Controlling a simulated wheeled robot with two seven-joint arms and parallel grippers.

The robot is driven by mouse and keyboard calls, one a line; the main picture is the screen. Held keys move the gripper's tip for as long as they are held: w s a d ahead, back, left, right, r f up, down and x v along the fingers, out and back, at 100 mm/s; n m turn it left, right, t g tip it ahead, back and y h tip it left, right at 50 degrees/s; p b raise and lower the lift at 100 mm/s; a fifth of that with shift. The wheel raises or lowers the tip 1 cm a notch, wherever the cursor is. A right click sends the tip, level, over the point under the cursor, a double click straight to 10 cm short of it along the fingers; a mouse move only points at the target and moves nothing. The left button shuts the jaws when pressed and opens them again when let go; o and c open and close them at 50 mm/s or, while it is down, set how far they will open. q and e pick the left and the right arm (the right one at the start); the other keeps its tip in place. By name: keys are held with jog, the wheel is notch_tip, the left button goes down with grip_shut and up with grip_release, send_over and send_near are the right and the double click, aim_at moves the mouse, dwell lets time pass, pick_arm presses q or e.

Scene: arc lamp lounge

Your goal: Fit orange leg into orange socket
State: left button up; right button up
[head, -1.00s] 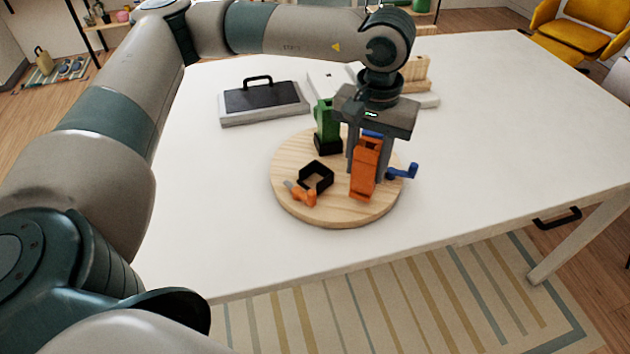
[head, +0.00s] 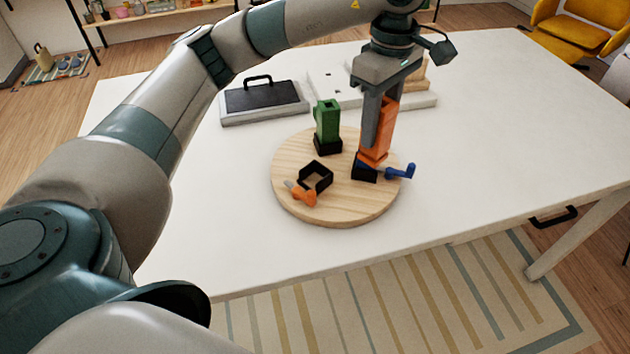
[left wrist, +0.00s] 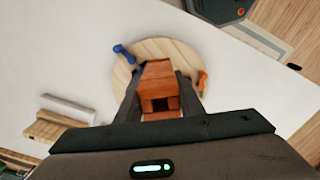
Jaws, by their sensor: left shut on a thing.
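My left gripper (head: 376,138) is shut on the orange leg (head: 383,125), which is a little tilted. The leg also shows between the fingers in the left wrist view (left wrist: 160,72). Its lower end appears right at the black socket with the blue crank (head: 400,171); I cannot tell whether it is above, behind or touching it. The orange socket, a black square frame (head: 318,174) with an orange crank (head: 302,195), stands empty at the front left of the round wooden board (head: 340,207). My right gripper is not in view.
A green leg (head: 327,118) stands upright in a black socket at the back of the board. A grey case with a black top (head: 262,97) lies behind on the white table (head: 480,130). Pale blocks stand behind my gripper. The table's right side is clear.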

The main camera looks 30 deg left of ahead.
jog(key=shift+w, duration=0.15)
